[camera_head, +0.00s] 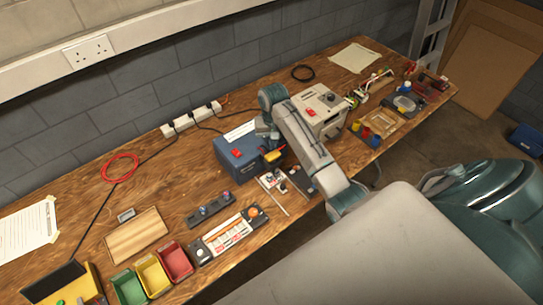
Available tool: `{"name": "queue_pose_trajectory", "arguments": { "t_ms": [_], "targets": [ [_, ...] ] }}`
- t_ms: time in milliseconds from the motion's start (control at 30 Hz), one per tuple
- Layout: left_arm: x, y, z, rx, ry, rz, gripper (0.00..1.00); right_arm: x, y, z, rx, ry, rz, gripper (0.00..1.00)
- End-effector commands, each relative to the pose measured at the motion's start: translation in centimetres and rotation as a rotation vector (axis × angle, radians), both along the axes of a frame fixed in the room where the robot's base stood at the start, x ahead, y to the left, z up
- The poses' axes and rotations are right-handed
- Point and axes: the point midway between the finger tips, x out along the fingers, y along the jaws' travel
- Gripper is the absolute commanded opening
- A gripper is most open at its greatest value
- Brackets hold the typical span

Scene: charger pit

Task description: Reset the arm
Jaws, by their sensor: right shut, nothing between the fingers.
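My right arm reaches in from the lower right across the bench and bends down at its far end. My right gripper (271,155) points down by the right side of a blue box (232,158) with a red switch. It is shut, with nothing between its fingers. The fingertips are small here, and I cannot tell whether they touch the box. My left gripper is not in view.
A beige box (319,108) stands right of my arm. Green (128,287), yellow (153,276) and red (175,261) bins sit at the front left. A power strip (191,119) lies by the wall. Bare wood (165,185) shows left of the blue box.

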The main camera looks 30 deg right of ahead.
Motion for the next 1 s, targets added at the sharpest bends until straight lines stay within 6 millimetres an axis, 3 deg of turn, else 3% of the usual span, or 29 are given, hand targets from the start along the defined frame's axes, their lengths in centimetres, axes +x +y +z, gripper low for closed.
{"name": "queue_pose_trajectory", "arguments": {
  "t_ms": [700, 867, 1000],
  "targets": [
    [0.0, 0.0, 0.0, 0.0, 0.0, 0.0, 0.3, -0.3, 0.1, 0.4, -0.002, -0.002, 0.007, 0.0],
    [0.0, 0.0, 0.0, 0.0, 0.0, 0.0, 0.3, -3.5, 1.4, -1.3, -0.02, -0.025, 0.068, 0.0],
    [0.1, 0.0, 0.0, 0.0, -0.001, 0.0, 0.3, -8.9, 3.3, -3.0, -0.047, -0.072, 0.169, 0.0]
  ]
}}
